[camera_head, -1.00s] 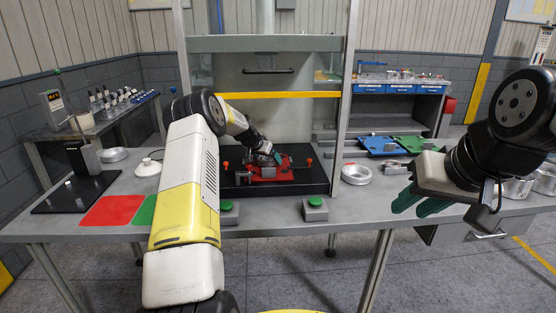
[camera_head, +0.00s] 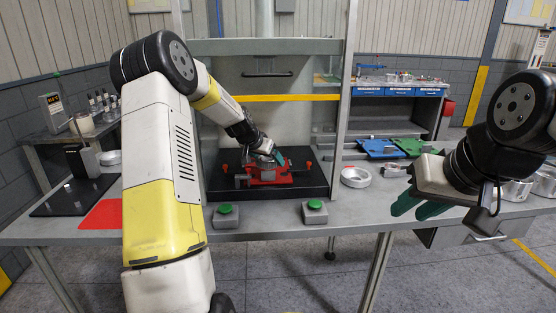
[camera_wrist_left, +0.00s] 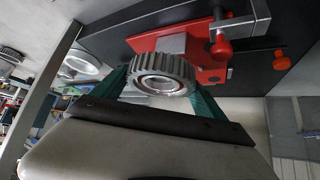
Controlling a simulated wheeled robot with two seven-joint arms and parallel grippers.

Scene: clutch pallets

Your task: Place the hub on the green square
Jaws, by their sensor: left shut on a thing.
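The hub (camera_wrist_left: 165,73), a grey toothed ring with a central bore, is between the green fingers of my left gripper (camera_wrist_left: 160,90) in the left wrist view. The gripper is shut on it. In the head view my left gripper (camera_head: 270,156) is at the red fixture (camera_head: 270,179) inside the press frame. The wrist view shows the hub beside the fixture's grey block; I cannot tell whether they touch. The green square is hidden behind my left arm; the red square (camera_head: 103,215) shows partly. My right gripper (camera_head: 418,205) is open and empty over the table's right side.
The fixture stands on a black base (camera_head: 226,188) between the frame's uprights. Two green-button boxes (camera_head: 226,216) (camera_head: 315,211) stand in front. A metal ring (camera_head: 355,177) lies right of the frame. A black plate with a stand (camera_head: 62,196) is at the left.

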